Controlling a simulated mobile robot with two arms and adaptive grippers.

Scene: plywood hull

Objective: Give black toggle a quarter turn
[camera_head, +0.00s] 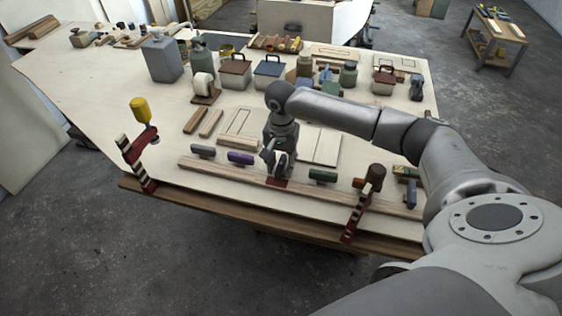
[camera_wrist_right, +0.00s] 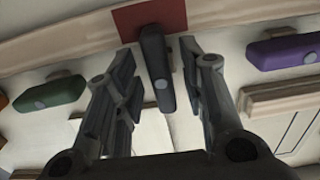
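The black toggle (camera_wrist_right: 156,66) shows in the right wrist view as a dark elongated bar with a light round spot near its lower end. It lies in front of a dark red plate (camera_wrist_right: 150,18), whose edge also shows in the head view (camera_head: 277,182). My right gripper (camera_wrist_right: 160,78) is open, with one finger on each side of the toggle and a visible gap to each. In the head view my right gripper (camera_head: 277,166) points down over the red plate and hides most of the toggle. My left gripper is in neither view.
A grey toggle (camera_head: 203,151) and a purple toggle (camera_head: 240,158) sit left of my right gripper, and a green toggle (camera_head: 322,175) sits right. Cans and boxes fill the table's back.

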